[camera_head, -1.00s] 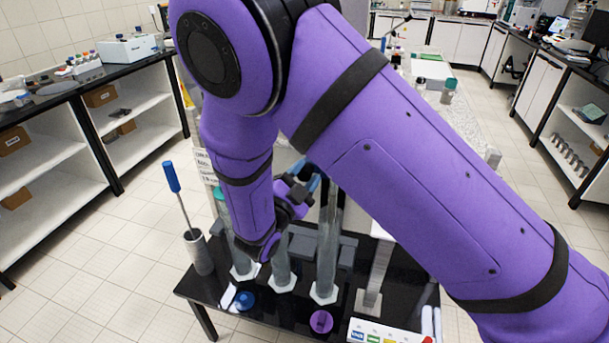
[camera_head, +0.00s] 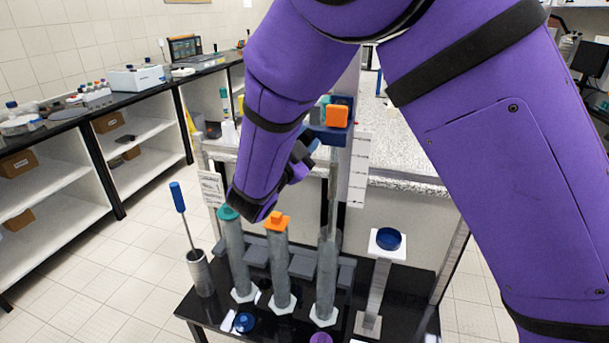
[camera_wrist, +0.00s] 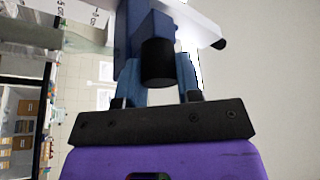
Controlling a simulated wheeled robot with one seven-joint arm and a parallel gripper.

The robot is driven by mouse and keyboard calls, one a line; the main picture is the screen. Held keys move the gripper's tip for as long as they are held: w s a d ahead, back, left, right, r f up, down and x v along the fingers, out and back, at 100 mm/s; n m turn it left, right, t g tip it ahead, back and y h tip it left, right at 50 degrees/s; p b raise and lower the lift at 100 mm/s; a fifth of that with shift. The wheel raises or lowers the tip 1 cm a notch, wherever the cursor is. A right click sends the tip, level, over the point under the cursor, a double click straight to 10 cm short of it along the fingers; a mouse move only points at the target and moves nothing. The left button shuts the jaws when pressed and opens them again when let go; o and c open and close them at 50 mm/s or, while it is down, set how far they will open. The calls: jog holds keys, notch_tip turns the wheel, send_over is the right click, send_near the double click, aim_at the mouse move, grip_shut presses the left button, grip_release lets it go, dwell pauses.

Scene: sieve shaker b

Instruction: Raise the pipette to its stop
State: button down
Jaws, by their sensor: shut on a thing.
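The pipette's blue carriage (camera_head: 330,132), with an orange block (camera_head: 337,116) on it, is high on an upright white scale post (camera_head: 359,170). The thin pipette tube (camera_head: 332,190) hangs down toward the right-hand grey cylinder (camera_head: 327,280). I cannot tell whether its tip is inside or above the cylinder. My gripper (camera_head: 309,150) is at the carriage, partly hidden by my forearm. In the wrist view, its blue fingers (camera_wrist: 157,85) are shut on a part with a black round knob (camera_wrist: 159,63) and a blue body (camera_wrist: 150,28).
Two more cylinders stand to the left, one with a green cap (camera_head: 228,213) and one with an orange cap (camera_head: 277,220). A blue dish (camera_head: 388,239) sits on a pedestal at right. A stirrer (camera_head: 184,212) stands in a metal holder. Loose caps lie at the black table's front.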

notch_tip(320, 180, up, 10)
dwell(0.3)
jog(key=c, duration=1.1)
grip_release()
jog(key=shift+r, duration=0.1)
jog(key=shift+o, duration=0.2)
jog(key=v, duration=1)
jog(key=shift+s+a+f, duration=0.2)
jog(key=shift+s+a, duration=0.05)
jog(key=shift+a, duration=0.05)
